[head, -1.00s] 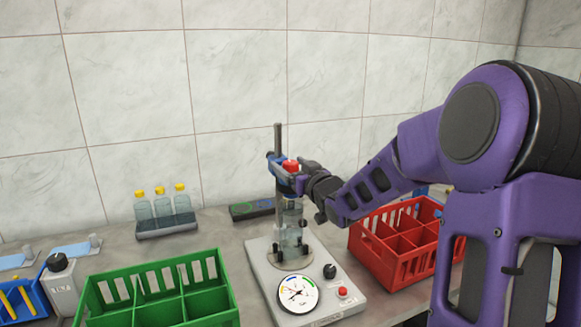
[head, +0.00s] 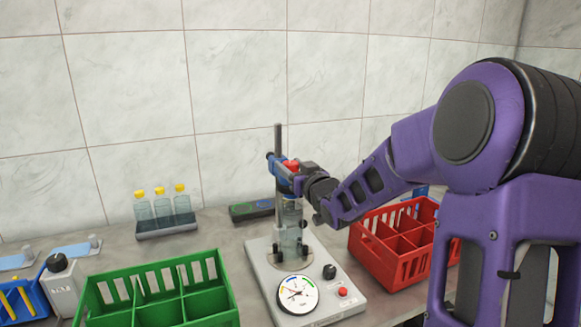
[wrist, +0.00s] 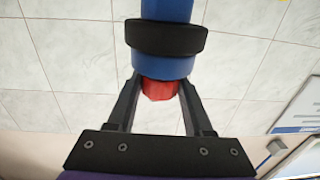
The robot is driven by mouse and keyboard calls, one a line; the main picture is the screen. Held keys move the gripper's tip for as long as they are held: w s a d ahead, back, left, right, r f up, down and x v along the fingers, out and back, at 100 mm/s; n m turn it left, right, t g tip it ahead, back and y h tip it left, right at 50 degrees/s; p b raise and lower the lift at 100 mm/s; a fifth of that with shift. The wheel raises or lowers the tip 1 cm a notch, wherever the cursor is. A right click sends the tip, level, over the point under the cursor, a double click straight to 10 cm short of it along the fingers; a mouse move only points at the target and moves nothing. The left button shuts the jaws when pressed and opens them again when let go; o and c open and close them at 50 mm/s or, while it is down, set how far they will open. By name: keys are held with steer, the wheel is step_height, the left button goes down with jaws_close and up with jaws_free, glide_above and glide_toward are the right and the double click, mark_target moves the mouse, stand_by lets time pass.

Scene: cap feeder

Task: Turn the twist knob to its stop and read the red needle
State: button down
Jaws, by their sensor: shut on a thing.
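The red twist knob (head: 291,163) tops a blue head (head: 283,176) on a metal post of the test stand (head: 266,262). In the wrist view the red knob (wrist: 158,90) adjoins the blue body (wrist: 163,66), which has a black collar. My gripper (head: 297,172) is at the head, with one finger on each side, shut on the red knob. Its fingers (wrist: 161,80) partly hide the knob's sides. The round white gauge (head: 297,294) faces me on the stand's base; its thin needle is too small to read surely. A clear bottle (head: 291,228) stands under the head.
A black knob (head: 329,271) and a red button (head: 343,292) are on the base. A green crate (head: 155,270) is left, a red crate (head: 385,262) right. Yellow-capped bottles (head: 163,207) stand in a rack behind. The tiled wall is close behind the stand.

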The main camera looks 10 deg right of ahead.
steer(key=shift+a+h, duration=0.1)
steer(key=shift+h, duration=0.2)
steer(key=m+h, duration=0.3)
steer(key=h, duration=0.1)
steer(key=shift+a+t, duration=0.1)
steer(key=shift+t, duration=0.2)
steer(key=m+h, duration=0.2)
steer(key=h, duration=0.1)
steer(key=m+g+h, duration=0.1)
steer(key=h, duration=0.2)
steer(key=shift+m+p, duration=0.3)
steer(key=shift+m, duration=0.1)
steer(key=m+g+h+p, duration=0.1)
steer(key=h, duration=0.1)
steer(key=m+g+h+p, duration=0.1)
steer(key=m+h, duration=0.1)
steer(key=shift+r+g+h, duration=0.15)
steer(key=shift+g+h, duration=0.15)
steer(key=shift+d+m+g+h+p, duration=0.2)
steer(key=shift+m+g+h+p, duration=1.45)
steer(key=shift+m+g+h, duration=0.25)
steer(key=shift+c, duration=1.5)
jaws_free()
